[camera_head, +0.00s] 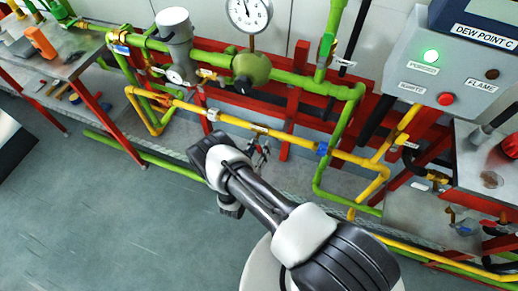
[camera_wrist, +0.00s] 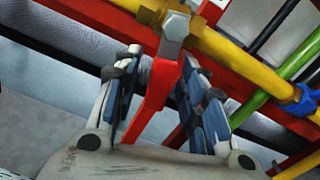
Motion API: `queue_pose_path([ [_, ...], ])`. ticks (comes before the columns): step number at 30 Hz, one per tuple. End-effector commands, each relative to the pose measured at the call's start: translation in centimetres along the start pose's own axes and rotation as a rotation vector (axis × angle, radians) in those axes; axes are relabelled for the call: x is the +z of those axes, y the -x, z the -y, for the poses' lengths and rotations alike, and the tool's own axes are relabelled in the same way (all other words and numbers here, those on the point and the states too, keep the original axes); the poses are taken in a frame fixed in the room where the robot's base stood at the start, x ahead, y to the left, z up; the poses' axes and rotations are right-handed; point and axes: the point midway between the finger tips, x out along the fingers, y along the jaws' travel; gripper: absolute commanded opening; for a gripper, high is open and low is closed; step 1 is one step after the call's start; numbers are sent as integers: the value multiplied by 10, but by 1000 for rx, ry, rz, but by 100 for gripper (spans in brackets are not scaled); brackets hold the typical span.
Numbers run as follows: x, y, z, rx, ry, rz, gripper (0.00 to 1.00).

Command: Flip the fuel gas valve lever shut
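The red valve lever (camera_wrist: 158,85) is bolted to a brass valve body (camera_wrist: 158,14) on the yellow pipe (camera_wrist: 238,60) in the wrist view. It points away from the pipe, roughly crosswise to it. My gripper (camera_wrist: 162,62) is open, with one blue-padded finger on each side of the lever. A gap shows on the left; on the right the finger looks close, and I cannot tell whether it touches. In the head view my gripper (camera_head: 260,154) is just below the brass valve (camera_head: 260,128) on the yellow pipe (camera_head: 230,120); the lever is small and mostly hidden there.
Red frame beams and green pipes (camera_head: 200,172) surround the valve. A blue fitting (camera_head: 322,148) sits on the yellow pipe to the right. A grey control box (camera_head: 450,75) with a lit green lamp is at the upper right. Open floor (camera_head: 110,220) lies at the lower left.

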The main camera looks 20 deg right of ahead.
Motion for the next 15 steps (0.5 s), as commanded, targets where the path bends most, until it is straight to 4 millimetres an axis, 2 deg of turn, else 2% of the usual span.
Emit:
queue_pose_path([
  [6, 0, 0, 0, 0, 0, 0, 38],
  [15, 0, 0, 0, 0, 0, 0, 18],
])
